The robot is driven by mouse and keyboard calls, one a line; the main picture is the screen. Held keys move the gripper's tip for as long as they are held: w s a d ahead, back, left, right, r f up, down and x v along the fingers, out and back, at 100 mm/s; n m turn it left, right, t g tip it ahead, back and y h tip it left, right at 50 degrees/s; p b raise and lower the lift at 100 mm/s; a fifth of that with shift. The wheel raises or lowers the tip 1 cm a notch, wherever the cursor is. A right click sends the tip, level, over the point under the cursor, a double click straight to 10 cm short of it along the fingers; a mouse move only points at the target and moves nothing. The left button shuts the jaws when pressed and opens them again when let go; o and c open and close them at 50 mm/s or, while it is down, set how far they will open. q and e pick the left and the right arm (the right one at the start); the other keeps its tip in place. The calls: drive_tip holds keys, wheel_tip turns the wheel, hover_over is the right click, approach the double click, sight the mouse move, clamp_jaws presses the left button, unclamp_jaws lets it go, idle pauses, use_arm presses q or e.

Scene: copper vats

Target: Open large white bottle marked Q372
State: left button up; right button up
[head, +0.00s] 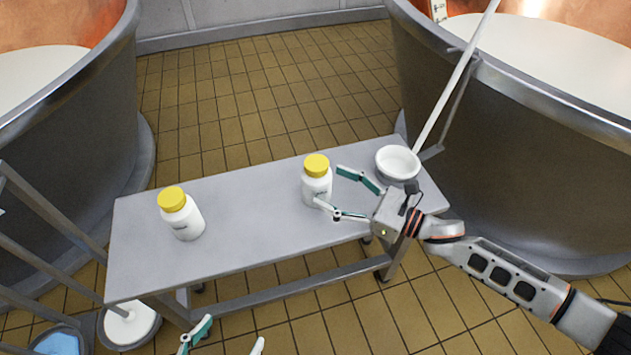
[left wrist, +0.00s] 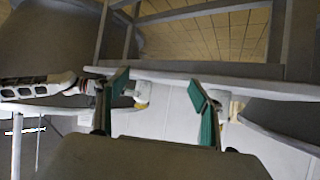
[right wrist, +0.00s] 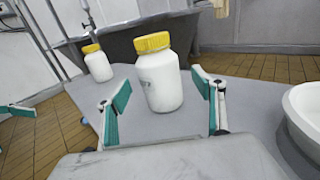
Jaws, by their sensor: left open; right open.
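Two white bottles with yellow lids stand upright and closed on the grey table (head: 240,235). Their labels are too small to read, so I cannot tell which is Q372. The right bottle (head: 316,188) stands near the table's middle; the left bottle (head: 182,217) is near its left end. My right gripper (head: 330,187) is open at the right bottle's right side, its fingers pointing at it. In the right wrist view this bottle (right wrist: 162,85) appears between the open fingers, with no clear contact. My left gripper (head: 230,336) is open and empty, in front of the table's near edge.
A white bowl (head: 397,163) stands at the table's right end, close to my right gripper. Large vats (head: 75,130) (head: 500,150) flank the table. A pale pole (head: 455,80) leans at the right. A white bucket (head: 131,326) stands on the floor at left. The tabletop between the bottles is clear.

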sight(317, 161)
drive_tip(key=x, duration=0.3)
drive_tip(key=shift+w+a+f+b, duration=0.1)
drive_tip(key=shift+a+f+b, duration=0.05)
drive_tip(key=shift+a+b, duration=0.2)
drive_tip(key=shift+w+a, duration=0.25)
drive_tip(key=shift+a, duration=0.2)
drive_tip(key=c, duration=1.7)
use_arm(q)
drive_tip(key=shift+w+d+r, duration=0.15)
drive_tip(key=shift+d, duration=0.1)
use_arm(e)
drive_tip(key=shift+r, duration=0.25)
